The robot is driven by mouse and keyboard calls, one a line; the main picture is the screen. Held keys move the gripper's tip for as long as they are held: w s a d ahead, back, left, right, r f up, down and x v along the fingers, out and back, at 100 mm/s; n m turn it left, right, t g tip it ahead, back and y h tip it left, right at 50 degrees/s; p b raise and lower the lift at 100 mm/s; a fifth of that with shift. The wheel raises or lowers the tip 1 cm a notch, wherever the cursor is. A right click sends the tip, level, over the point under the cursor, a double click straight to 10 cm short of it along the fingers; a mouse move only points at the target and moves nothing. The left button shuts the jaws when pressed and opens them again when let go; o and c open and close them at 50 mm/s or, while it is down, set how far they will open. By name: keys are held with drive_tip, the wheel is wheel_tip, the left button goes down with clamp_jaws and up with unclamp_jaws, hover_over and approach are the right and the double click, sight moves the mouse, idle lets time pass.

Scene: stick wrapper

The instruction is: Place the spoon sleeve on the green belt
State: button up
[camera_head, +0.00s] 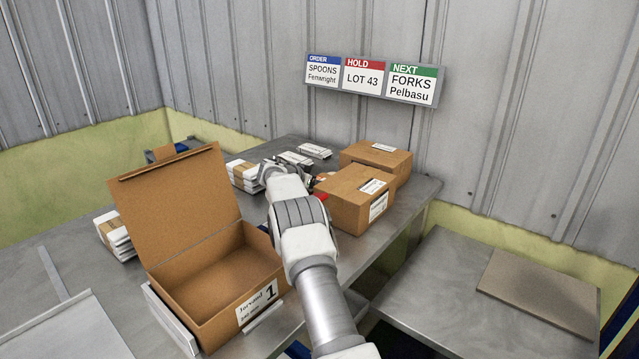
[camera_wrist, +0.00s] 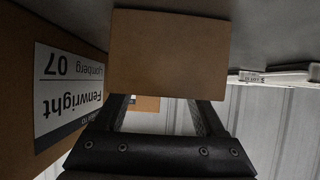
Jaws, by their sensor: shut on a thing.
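My gripper (camera_wrist: 166,100) shows in the wrist view, with its two dark fingers running up to a plain brown block (camera_wrist: 168,55). It is shut on this block, which covers the fingertips. I cannot tell whether the block is the spoon sleeve. In the head view my arm reaches toward the back of the metal table, and its own links hide most of the gripper and the held thing. White packs with brown bands lie at the table's left edge (camera_head: 115,236) and further back (camera_head: 243,173). I cannot make out a green belt in either view.
An open carton (camera_head: 215,270) labelled 1 stands at the front left. Two closed cartons (camera_head: 355,198) (camera_head: 377,158) stand right of my arm. A carton labelled Fenwright 07 (camera_wrist: 70,95) is close at left in the wrist view. A lower right table holds a flat brown board (camera_head: 540,290).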

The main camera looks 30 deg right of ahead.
drive_tip(key=o, duration=1.3)
drive_tip(key=shift+o, duration=0.2)
drive_tip(key=shift+a+r, duration=0.1)
